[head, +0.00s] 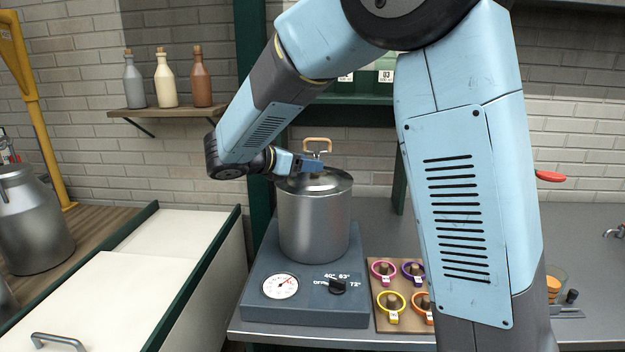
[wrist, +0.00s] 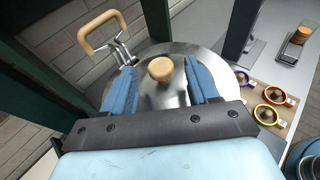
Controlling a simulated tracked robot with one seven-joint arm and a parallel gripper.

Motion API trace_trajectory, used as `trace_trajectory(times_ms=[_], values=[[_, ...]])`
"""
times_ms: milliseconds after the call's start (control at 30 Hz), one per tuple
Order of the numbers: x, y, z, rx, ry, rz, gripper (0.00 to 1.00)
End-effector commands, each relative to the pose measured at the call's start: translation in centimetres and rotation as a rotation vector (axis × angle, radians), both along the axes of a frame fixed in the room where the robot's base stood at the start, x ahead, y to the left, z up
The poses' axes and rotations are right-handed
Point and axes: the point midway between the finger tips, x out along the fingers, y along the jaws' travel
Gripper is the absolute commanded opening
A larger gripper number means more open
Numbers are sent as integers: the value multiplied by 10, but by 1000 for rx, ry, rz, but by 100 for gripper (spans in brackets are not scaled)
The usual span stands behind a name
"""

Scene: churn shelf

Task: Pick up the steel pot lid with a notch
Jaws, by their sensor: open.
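The steel pot lid (head: 316,182) sits on a tall steel pot (head: 314,225), which stands on a blue-grey heater base. In the wrist view the lid (wrist: 206,61) has a round wooden knob (wrist: 160,69) at its middle. A wooden-gripped loop handle (wrist: 101,31) shows at the lid's far left edge; I cannot make out the notch clearly. My gripper (head: 314,167) is at the top of the lid. In the wrist view its two blue fingers (wrist: 162,84) are open, one on each side of the knob, with gaps between them and it.
The heater base (head: 306,284) has a dial and a black switch at its front. A board with several coloured rings (head: 391,300) lies to its right. A green post (head: 262,120) stands close behind my forearm. A shelf (head: 165,111) with 3 bottles is at the left.

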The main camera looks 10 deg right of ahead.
Motion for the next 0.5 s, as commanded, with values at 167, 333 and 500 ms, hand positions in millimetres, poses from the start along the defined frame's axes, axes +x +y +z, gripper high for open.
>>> trace_trajectory(times_ms=[167,333,500], values=[[13,-20,-8,-1,0,-2,59],[18,-26,-10,1,-1,1,59],[18,-26,-10,1,-1,0,56]])
